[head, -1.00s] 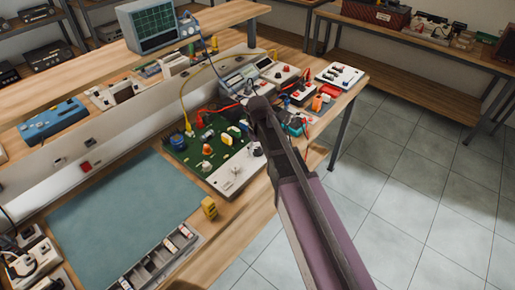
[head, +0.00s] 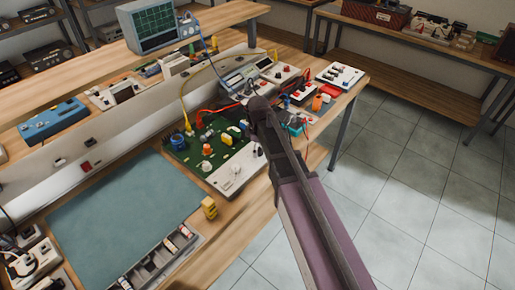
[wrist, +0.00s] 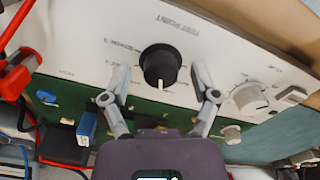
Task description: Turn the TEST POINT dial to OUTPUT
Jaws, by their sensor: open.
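The TEST POINT dial (wrist: 160,64) is a round black knob with a white pointer line on a white panel (wrist: 90,30). In the wrist view the pointer points down, toward the green board. The "TEST POINT" lettering reads upside down above the dial. My gripper (wrist: 162,72) is open, with one finger on each side of the dial; I cannot tell whether they touch it. Small labels ring the dial, too blurred to read surely. In the head view my gripper (head: 258,112) is over the far end of the white panel (head: 232,178) and hides the dial.
A smaller light grey knob (wrist: 249,97) sits right of the dial. A green circuit board (head: 195,150) adjoins the panel, with a red clip (wrist: 15,78) and a blue part (wrist: 86,128) nearby. The teal mat (head: 120,210) is clear.

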